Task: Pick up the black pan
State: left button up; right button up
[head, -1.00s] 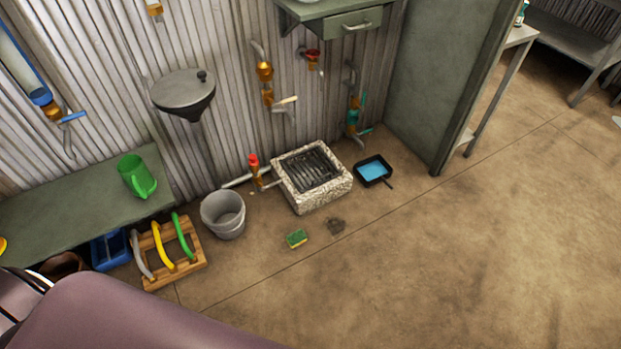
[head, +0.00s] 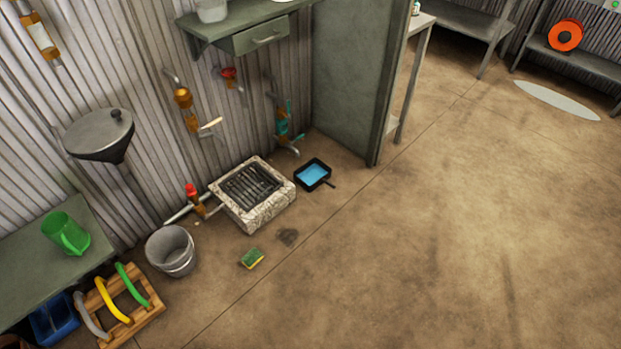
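The black pan (head: 328,183) lies on the brown floor, right of the stone drain block and near the foot of the grey-green partition. It is a small square pan with a short handle pointing to the lower right. Its inside shows blue, like water. Nothing stands on the floor directly in front of it. Neither of my grippers shows in the head view.
The stone block with a grate (head: 281,209) sits left of the pan. A partition (head: 350,90) stands behind it. A sponge (head: 252,259), grey bucket (head: 172,251) and wooden rack (head: 150,310) are on the floor to the left. The right floor is wide and clear.

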aim_at(314, 173)
jog(key=i+l, duration=0.1)
jog(key=i, duration=0.4)
jog(key=i+l+u, duration=0.15)
jog(key=i, duration=0.35)
